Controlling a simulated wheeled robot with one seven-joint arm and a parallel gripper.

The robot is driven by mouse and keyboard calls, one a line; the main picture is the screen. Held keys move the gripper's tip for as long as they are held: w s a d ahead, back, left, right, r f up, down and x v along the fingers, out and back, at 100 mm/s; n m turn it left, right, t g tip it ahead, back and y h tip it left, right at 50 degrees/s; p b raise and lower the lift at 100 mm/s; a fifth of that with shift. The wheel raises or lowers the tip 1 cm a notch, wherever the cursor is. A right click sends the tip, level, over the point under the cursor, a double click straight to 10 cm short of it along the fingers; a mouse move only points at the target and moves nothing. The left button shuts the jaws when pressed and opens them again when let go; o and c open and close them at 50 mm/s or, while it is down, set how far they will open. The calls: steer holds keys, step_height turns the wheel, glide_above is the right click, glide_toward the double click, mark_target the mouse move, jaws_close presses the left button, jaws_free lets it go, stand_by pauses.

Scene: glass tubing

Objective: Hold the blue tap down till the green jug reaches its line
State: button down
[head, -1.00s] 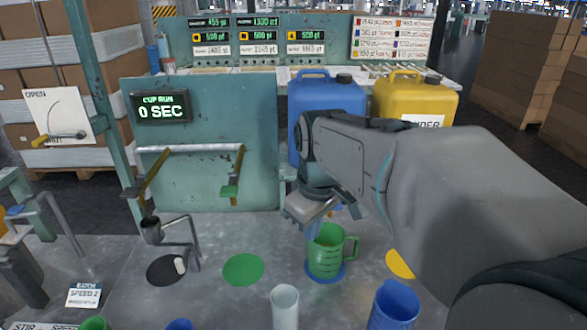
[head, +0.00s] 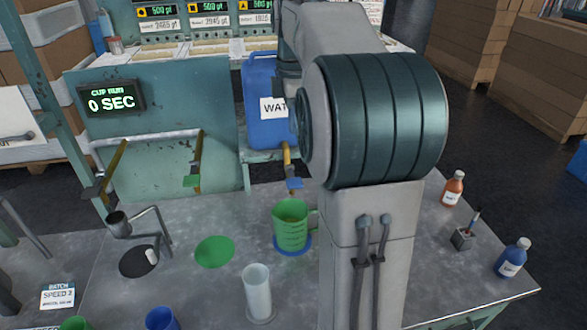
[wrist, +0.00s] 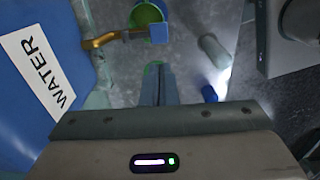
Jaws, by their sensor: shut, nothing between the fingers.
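The blue tap (head: 293,183) has a brass pipe and a blue lever and sticks out below the blue WATER container (head: 262,78). The green jug (head: 290,232) stands upright on a blue disc (head: 278,247), below the tap. Its fill level and line cannot be made out. In the wrist view the tap's blue lever (wrist: 158,34) shows over the jug (wrist: 146,13). My gripper (wrist: 158,68) is shut and empty, and its fingertips show just below the lever in the picture, apart from it. In the head view my arm hides the gripper.
A clear cylinder (head: 257,290) and a blue cup (head: 161,319) stand at the front. A green disc (head: 215,251) lies left of the jug. Orange (head: 452,190) and blue (head: 511,259) bottles stand on the right. A display (head: 112,101) reads 0 SEC.

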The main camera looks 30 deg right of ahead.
mark_target(293, 182)
stand_by(0.4)
step_height(293, 182, down, 14)
steer(key=shift+p, duration=0.6)
